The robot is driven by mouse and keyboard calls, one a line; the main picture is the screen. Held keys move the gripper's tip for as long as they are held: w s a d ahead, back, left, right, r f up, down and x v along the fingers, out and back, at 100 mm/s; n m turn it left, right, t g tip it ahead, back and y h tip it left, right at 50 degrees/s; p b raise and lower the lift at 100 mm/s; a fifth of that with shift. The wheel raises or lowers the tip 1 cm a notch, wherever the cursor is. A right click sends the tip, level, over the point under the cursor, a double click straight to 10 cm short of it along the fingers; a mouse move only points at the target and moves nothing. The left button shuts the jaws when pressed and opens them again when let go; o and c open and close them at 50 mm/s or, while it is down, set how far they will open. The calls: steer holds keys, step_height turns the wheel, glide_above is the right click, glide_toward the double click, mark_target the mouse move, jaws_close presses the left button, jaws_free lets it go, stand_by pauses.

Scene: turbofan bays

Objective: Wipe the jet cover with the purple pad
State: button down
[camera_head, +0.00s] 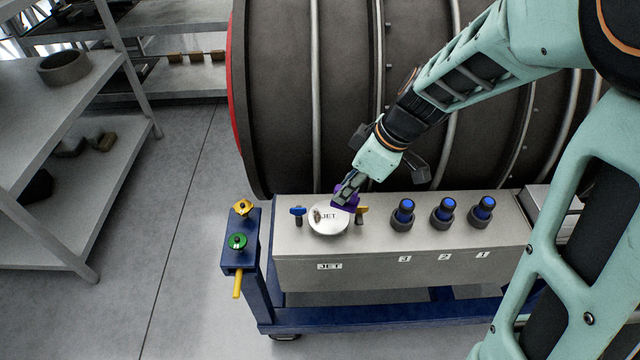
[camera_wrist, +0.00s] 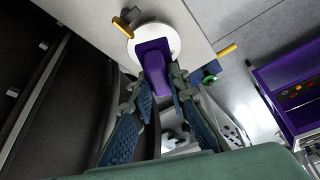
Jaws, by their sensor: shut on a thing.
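The jet cover (camera_head: 328,220) is a round white disc marked JET on top of a grey bench box, with a dark brownish smudge on its left part. My gripper (camera_head: 345,193) is shut on the purple pad (camera_head: 349,197) at the upper right edge of the cover. In the wrist view the purple pad (camera_wrist: 154,62) sits between my gripper's fingers (camera_wrist: 160,92) and overlaps the white jet cover (camera_wrist: 168,32). I cannot tell whether the pad touches the cover.
A blue-handled knob (camera_head: 297,212) and a yellow-handled knob (camera_head: 362,210) flank the cover. Several blue-topped knobs (camera_head: 444,211) stand to the right. A blue post (camera_head: 240,250) with green and yellow handles is at left. A large dark engine (camera_head: 330,90) stands behind. Shelves (camera_head: 70,130) are far left.

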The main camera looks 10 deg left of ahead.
mark_target(299, 213)
steer(key=s+a+n+g, duration=0.2)
steer(key=s+a+n, duration=0.1)
steer(key=a+n, duration=0.25)
steer(key=shift+m, duration=0.25)
steer(key=shift+w+a+f+b, duration=0.15)
steer(key=shift+f+b, duration=0.85)
steer(key=shift+f, duration=0.5)
steer(key=shift+w+f+b, duration=0.1)
steer(key=shift+f+b, duration=0.85)
steer(key=shift+f, duration=0.55)
steer(key=shift+f+b, duration=0.8)
steer(key=shift+b, duration=0.1)
